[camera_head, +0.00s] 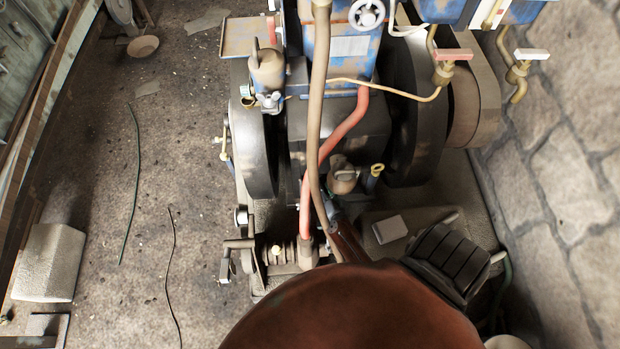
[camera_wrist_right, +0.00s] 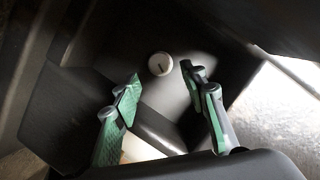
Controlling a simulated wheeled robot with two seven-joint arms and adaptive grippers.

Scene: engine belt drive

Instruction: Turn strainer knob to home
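In the right wrist view a small round pale knob (camera_wrist_right: 160,64) with a dark line across its face sits on a dark grey surface; I take it for the strainer knob. My right gripper (camera_wrist_right: 158,80) is open, its two green-padded fingers apart. The knob shows between and slightly beyond the fingertips, with no visible contact and nothing held. How far off it is I cannot tell. In the head view I cannot pick out the knob or the right gripper's fingertips clearly. My left gripper is not in view.
The engine (camera_head: 340,110) with its dark wheels and red hose (camera_head: 345,130) fills the middle of the head view. A large rust-red rounded surface (camera_head: 350,315) covers the bottom. A stone wall (camera_head: 560,200) stands close on the right. The floor (camera_head: 150,180) at left is mostly clear.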

